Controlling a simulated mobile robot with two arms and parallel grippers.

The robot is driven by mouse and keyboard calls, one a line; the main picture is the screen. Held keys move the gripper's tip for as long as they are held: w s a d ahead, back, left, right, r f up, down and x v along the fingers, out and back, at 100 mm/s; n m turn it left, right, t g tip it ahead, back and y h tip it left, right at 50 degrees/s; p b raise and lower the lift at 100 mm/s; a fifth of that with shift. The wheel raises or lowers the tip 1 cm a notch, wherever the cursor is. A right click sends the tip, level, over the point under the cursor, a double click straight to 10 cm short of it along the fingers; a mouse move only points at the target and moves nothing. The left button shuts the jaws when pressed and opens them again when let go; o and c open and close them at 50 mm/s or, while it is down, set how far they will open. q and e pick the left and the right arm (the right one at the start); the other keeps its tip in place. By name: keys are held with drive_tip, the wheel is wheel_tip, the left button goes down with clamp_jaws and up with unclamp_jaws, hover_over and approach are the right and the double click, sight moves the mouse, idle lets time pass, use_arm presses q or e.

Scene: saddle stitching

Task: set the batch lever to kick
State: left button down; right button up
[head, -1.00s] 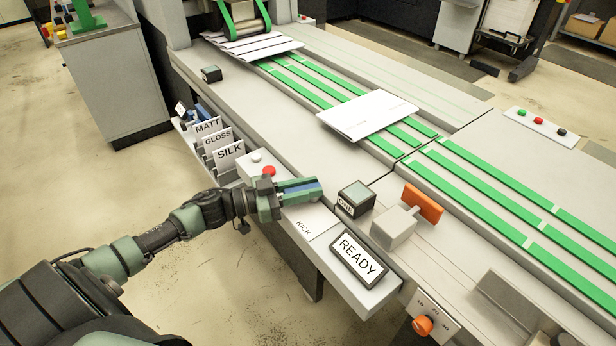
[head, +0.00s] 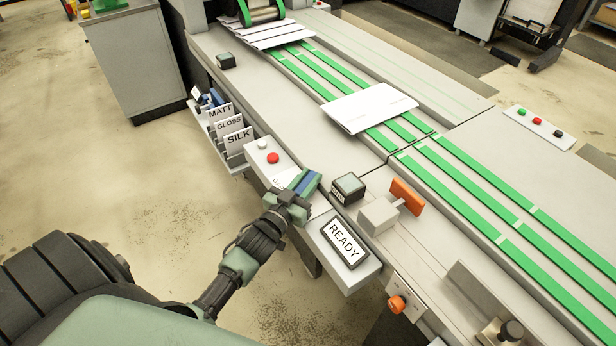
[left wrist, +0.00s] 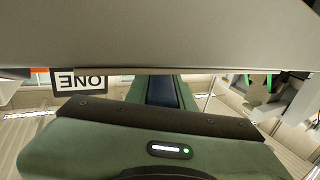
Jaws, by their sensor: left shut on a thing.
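My left gripper (head: 306,184) is down at the control panel (head: 262,166), between the red button and the READY sign. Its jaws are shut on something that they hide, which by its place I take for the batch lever. A white label (head: 280,181) with partly covered lettering shows just left of the gripper; the KICK label is hidden behind my gripper and wrist. In the left wrist view my green and blue gripper parts (left wrist: 160,92) run under a wide grey surface that blocks the upper picture. My right gripper is not in view.
A dark block (head: 348,188) stands just right of the gripper, with a grey box (head: 378,215) and an orange paddle (head: 407,196) beyond. The READY sign (head: 344,243) is in front. Red button (head: 273,158) and card rack (head: 222,135) lie to the left.

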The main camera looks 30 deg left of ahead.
sight(298, 196)
use_arm(q)
drive_tip(key=shift+d+n+y, duration=0.1)
drive_tip(key=shift+n+y, duration=0.3)
drive_tip(key=shift+y, duration=0.4)
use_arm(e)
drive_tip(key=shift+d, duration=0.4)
use_arm(q)
drive_tip(key=c, duration=1.2)
unclamp_jaws()
drive_tip(key=s, duration=0.2)
drive_tip(key=s+b, duration=0.1)
drive_tip(key=s, duration=0.3)
drive_tip(key=shift+s+d, duration=0.25)
drive_tip(key=shift+s, duration=0.65)
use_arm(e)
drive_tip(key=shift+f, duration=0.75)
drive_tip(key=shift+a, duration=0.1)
